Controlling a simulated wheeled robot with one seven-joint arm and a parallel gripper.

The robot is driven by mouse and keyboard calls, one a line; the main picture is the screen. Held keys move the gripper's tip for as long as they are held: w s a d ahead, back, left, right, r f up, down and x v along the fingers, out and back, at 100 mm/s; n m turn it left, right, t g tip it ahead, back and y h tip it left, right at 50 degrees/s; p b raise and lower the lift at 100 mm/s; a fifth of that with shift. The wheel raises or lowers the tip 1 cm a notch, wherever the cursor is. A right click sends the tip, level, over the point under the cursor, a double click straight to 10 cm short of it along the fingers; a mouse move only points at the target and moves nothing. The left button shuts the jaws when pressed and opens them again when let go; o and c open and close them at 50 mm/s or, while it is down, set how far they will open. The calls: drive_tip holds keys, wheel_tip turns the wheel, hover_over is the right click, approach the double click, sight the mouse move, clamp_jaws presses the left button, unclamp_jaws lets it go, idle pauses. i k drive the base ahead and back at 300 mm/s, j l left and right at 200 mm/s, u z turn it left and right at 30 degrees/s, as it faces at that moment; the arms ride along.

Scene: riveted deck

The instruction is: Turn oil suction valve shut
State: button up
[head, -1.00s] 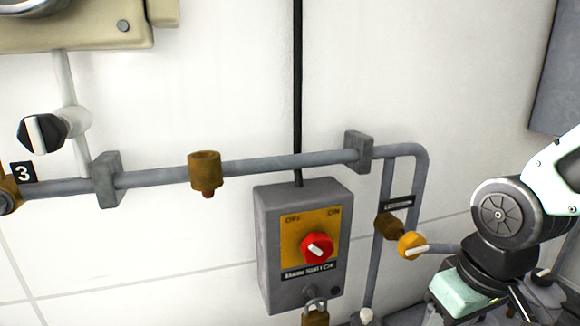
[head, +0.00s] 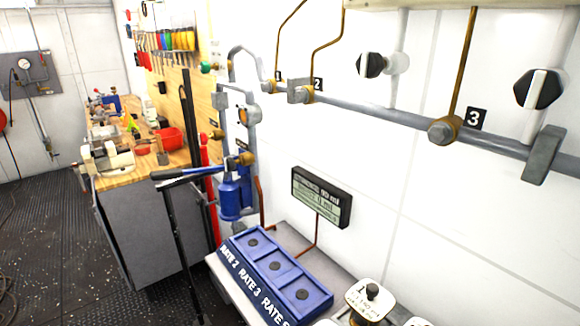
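No label in view reads as the oil suction valve, so I cannot tell which fitting it is. Two black knobs with white bars are on the wall pipework, one at the upper middle (head: 372,64) and one at the right (head: 540,89). A brass-coloured fitting (head: 240,160) sits by the blue pump (head: 230,197), with small dark label plates near it that are too small to read. My gripper is not in view.
A grey pipe (head: 400,115) runs along the white wall. Below it are a digital display (head: 321,197) and a blue box marked RATE (head: 275,268). A long-handled lever (head: 190,175) stands before the pump. A workbench (head: 150,235) is at the left, with open dark floor (head: 60,240) beside it.

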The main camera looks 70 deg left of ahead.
sight(203, 139)
drive_tip(key=u, duration=2.1)
drive_tip(key=k+j+z, duration=0.1)
drive_tip(key=j, duration=0.15)
